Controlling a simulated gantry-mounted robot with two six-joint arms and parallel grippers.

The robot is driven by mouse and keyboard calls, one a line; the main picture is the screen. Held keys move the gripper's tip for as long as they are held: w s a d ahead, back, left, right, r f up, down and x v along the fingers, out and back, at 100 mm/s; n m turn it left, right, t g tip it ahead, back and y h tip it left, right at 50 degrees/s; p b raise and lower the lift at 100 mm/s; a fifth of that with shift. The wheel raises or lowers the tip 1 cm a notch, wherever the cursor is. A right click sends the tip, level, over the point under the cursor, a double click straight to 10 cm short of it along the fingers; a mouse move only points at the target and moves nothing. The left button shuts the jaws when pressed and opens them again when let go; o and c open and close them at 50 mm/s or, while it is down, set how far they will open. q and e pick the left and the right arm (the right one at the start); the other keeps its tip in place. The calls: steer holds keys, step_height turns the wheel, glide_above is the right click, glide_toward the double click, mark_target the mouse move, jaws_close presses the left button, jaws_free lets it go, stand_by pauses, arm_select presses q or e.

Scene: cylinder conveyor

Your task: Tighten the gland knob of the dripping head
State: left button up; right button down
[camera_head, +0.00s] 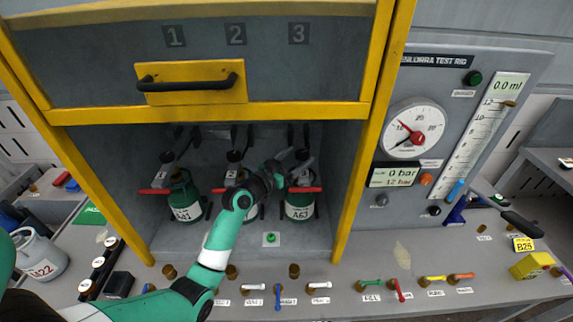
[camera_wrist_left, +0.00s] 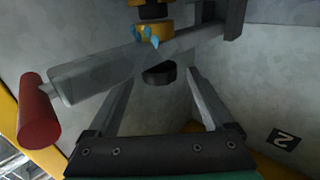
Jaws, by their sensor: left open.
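Three filling heads stand in the yellow-framed cabinet, above green cylinders such as A41 (camera_head: 186,211) and A63 (camera_head: 299,209). My left gripper (camera_head: 299,160) reaches in from the lower left, between the middle and right heads. In the left wrist view its fingers (camera_wrist_left: 162,75) are open, with a dark round knob-like part (camera_wrist_left: 158,73) between or just beyond their tips, and no visible grip on it. Beyond that, light-blue drops (camera_wrist_left: 148,36) show at a brass-coloured collar (camera_wrist_left: 157,30). I cannot tell which part is the gland knob. My right gripper is not in view.
A lever with a red grip (camera_wrist_left: 38,112) lies close left of the left fingers. Red levers (camera_head: 303,190) cross the cylinder tops. The raised yellow-framed guard (camera_head: 190,77) hangs above. The gauge display (camera_head: 394,175) reads 0 bar. Labelled small levers (camera_head: 371,283) line the front ledge.

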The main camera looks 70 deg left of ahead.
arm_select(q)
steer(key=p+v, duration=0.1)
steer(key=v, duration=0.9)
steer(key=shift+s, duration=0.3)
steer(key=shift+d, duration=0.15)
